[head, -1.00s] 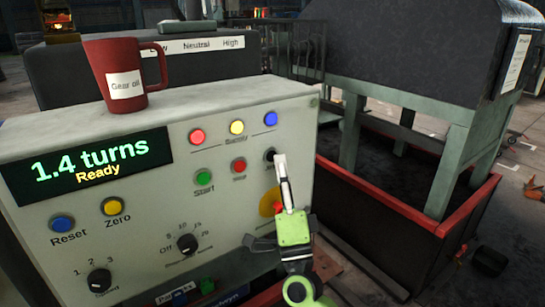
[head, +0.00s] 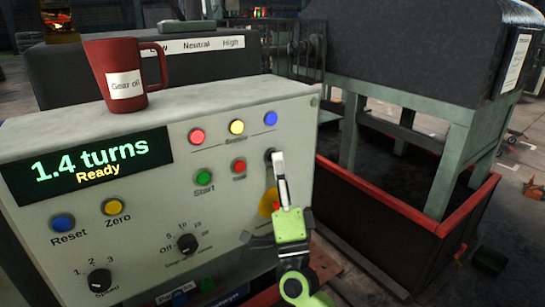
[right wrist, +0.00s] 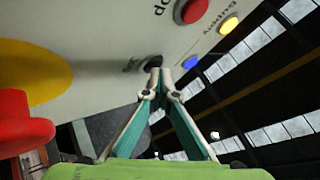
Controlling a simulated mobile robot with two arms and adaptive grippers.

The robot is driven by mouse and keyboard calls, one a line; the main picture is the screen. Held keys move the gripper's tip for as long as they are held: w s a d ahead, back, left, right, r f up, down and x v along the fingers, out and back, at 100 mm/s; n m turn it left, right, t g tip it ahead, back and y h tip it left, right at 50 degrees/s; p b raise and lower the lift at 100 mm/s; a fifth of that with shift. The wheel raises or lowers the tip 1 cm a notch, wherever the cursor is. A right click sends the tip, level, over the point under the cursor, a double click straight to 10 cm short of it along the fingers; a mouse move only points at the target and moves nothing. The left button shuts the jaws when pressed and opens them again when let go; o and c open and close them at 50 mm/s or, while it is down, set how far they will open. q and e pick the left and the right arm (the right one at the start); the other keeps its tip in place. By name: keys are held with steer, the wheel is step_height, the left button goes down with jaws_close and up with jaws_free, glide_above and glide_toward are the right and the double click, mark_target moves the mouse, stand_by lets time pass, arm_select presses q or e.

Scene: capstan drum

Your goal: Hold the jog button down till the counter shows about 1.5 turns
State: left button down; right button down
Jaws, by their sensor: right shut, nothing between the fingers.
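The counter display (head: 88,163) on the grey control panel reads "1.4 turns" in green, with "Ready" in yellow below. The black jog button (head: 268,155) is at the panel's right side, partly hidden by my fingertips. In the right wrist view the button (right wrist: 153,62) shows just beyond the fingertips, its label partly covered. My right gripper (head: 278,156) is shut and empty, its tips right at the button; I cannot tell whether they touch it. The closed fingertips also show in the right wrist view (right wrist: 163,76). My left gripper is not in view.
Close by are the green Start button (head: 204,177), a red button (head: 239,166) and a red stop knob on a yellow disc (right wrist: 25,75). Three lamps sit above, including a blue one (head: 270,118). A red mug (head: 124,75) stands on the panel top.

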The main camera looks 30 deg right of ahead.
steer(key=shift+w+y, duration=0.1)
steer(key=shift+y, duration=0.2)
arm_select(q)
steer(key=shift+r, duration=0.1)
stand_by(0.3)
arm_select(e)
steer(key=shift+s, duration=0.3)
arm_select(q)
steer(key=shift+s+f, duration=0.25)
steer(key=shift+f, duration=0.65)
arm_select(e)
steer(key=shift+s, duration=0.5)
